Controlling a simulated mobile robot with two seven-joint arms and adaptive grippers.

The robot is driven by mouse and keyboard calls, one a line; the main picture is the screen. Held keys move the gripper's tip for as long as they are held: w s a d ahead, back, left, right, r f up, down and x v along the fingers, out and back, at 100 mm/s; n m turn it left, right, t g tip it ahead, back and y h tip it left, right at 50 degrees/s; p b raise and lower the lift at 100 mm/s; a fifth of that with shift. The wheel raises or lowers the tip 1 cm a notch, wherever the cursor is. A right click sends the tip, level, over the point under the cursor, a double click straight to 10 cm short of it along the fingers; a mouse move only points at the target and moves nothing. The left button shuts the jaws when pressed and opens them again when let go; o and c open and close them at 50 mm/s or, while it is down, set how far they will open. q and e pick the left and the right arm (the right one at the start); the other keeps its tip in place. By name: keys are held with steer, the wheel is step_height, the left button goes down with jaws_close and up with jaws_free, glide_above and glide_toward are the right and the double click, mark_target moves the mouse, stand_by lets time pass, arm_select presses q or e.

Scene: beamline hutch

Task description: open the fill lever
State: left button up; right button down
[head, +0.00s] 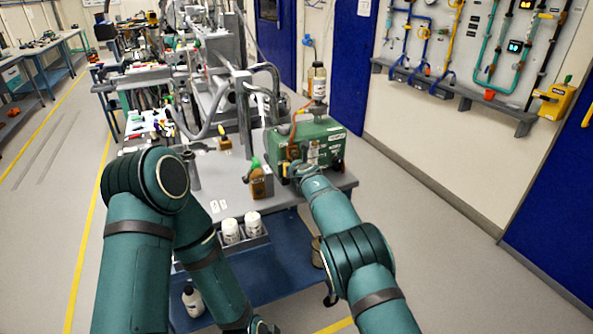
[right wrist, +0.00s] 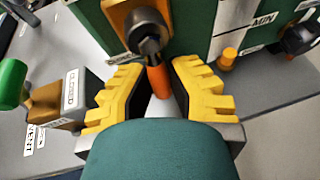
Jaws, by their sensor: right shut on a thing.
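The fill lever (right wrist: 158,80) has an orange handle on a dark metal hub. It hangs down from a brass-coloured plate on the green housing (right wrist: 220,35). My right gripper (right wrist: 157,92), with yellow ridged fingers, is shut on the lever, one finger on each side of the handle. The lever's lower end is partly hidden by my wrist. In the head view the green pump-like unit (head: 322,130) stands on the cart, and my right arm reaches its front; the lever is hard to make out there. My left arm bends down at the left, its gripper out of view.
A brown block marked CLOSED (right wrist: 66,104) with a green knob (right wrist: 12,84) is left of my right gripper. White bottles (head: 231,230) sit at the cart's front. Floor to the right is clear.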

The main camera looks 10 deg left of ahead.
steer(key=shift+w+d, duration=0.15)
steer(key=shift+d, duration=0.05)
stand_by(0.5)
steer(key=c, duration=0.9)
jaws_free()
steer(key=shift+a+r, duration=0.1)
steer(key=shift+r, duration=0.05)
step_height(320, 180, up, 10)
steer(key=shift+f, duration=0.1)
steer(key=shift+f, duration=0.1)
